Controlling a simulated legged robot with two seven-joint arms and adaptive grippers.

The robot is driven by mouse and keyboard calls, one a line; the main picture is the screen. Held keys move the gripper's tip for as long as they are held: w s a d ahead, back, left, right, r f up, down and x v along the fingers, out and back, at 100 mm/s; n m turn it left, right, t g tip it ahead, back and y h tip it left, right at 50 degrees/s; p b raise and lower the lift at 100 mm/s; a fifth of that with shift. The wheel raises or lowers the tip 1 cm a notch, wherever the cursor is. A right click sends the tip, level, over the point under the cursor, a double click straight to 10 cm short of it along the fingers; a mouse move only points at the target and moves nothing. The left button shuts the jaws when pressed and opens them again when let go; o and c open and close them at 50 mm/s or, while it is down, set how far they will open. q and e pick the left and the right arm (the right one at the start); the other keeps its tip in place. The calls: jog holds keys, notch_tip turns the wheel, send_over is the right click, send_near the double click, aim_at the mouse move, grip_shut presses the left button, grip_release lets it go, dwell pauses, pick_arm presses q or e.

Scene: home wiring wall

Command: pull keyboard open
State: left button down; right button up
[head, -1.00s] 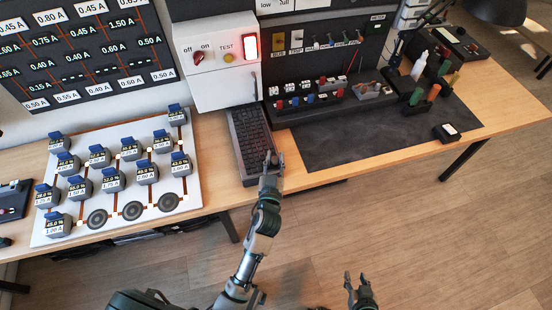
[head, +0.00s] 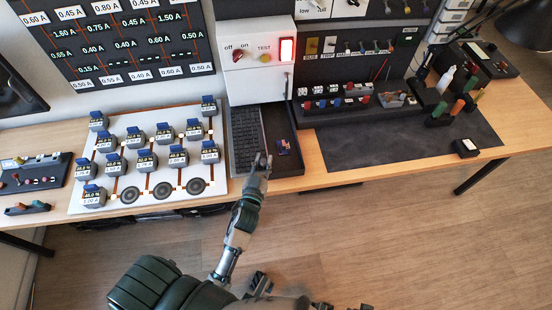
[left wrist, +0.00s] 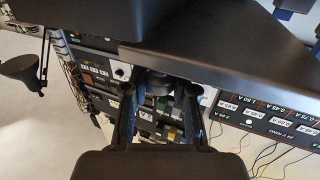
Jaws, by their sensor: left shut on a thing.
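My left gripper (head: 262,162) is at the near end, where the keyboard and tray meet, and is shut on the keyboard's near edge. The left wrist view shows its two fingers (left wrist: 158,95) around a dark rounded part under a dark slab; the contact is partly hidden. Only a small bit of my right gripper may show at the bottom edge of the head view.
The white switch box (head: 258,75) with a lit red light stands behind the keyboard. A white board (head: 75,205) with several meter blocks lies close on the left. A dark mat (head: 400,145) lies to the right. The floor in front is clear.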

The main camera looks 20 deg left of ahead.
pick_arm(q)
jog(key=c, duration=0.9)
grip_release()
jog(key=shift+d, duration=0.1)
jog(key=shift+c, duration=0.2)
jog(key=s+d, duration=0.2)
jog(key=s, duration=0.9)
jog(key=shift+s+d, duration=0.25)
jog(key=shift+s, duration=0.05)
jog(key=shift+f, duration=0.1)
